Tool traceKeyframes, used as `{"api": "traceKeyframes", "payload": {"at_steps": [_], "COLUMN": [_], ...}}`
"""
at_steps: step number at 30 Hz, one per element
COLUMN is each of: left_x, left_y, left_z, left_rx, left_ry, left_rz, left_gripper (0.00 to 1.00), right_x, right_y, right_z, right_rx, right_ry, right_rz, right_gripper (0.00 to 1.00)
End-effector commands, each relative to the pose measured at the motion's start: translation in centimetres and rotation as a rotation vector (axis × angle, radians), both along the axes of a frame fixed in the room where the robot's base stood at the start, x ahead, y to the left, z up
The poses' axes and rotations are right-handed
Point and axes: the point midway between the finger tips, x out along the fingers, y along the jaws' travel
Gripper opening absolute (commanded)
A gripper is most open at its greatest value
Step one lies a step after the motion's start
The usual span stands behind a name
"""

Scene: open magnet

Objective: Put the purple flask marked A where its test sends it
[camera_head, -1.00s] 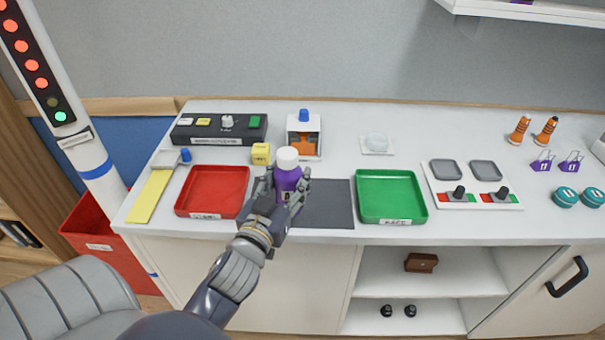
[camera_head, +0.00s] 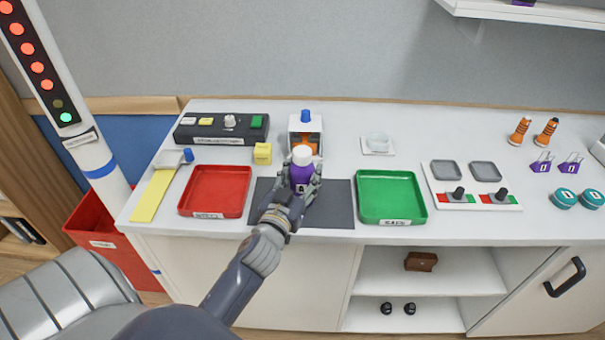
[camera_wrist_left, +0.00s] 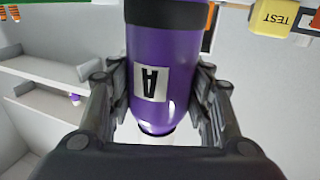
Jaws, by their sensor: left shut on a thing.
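The purple flask (camera_head: 301,174) with a white cap is upright in my left gripper (camera_head: 300,188), over the dark grey mat (camera_head: 335,205). The left wrist view shows the flask (camera_wrist_left: 165,50) with its white "A" label between the two fingers of my left gripper (camera_wrist_left: 163,100). I cannot tell how high its base is above the mat. A red tray (camera_head: 215,190) is left of the mat and a green tray (camera_head: 390,196) is right of it; both look empty. A white device (camera_head: 305,124) with a blue top and orange inside stands just behind the flask. My right gripper is out of view.
A yellow block (camera_head: 262,153) stands behind the mat; a "TEST" block (camera_wrist_left: 274,17) shows in the wrist view. A black control box (camera_head: 221,129) is at the back left. A red bin (camera_head: 105,240) stands on the floor.

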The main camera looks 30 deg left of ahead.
Motion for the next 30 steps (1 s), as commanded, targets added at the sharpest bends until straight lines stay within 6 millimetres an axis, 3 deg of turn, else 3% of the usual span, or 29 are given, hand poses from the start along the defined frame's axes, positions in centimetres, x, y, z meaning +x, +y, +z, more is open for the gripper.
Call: {"api": "traceKeyframes", "payload": {"at_steps": [2, 3, 5, 6, 18, 23, 30], "left_x": [0.0, 0.0, 0.0, 0.0, 0.0, -2.2, -7.0], "left_y": [0.0, 0.0, 0.0, 0.0, 0.0, -0.5, -1.7], "left_z": [-0.3, -0.3, -0.3, -0.3, 0.3, -0.3, -0.4], "left_rx": [0.000, -0.001, -0.001, -0.001, 0.001, -0.003, -0.003], "left_ry": [-0.002, 0.000, 0.000, 0.000, 0.000, 0.002, 0.003], "left_rz": [0.000, 0.000, 0.000, 0.000, 0.000, 0.000, 0.001], "left_gripper": [0.15, 0.51, 0.64, 0.66, 0.66, 0.66, 0.66], "right_x": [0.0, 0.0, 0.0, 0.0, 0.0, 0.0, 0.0], "right_y": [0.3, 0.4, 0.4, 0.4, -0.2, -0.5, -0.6], "right_z": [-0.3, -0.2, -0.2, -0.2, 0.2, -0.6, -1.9], "right_rx": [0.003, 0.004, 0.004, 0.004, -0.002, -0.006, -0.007], "right_ry": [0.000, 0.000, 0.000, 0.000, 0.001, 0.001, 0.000], "right_rz": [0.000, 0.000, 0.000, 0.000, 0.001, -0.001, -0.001], "right_gripper": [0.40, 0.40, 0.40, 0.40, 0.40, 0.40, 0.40]}}
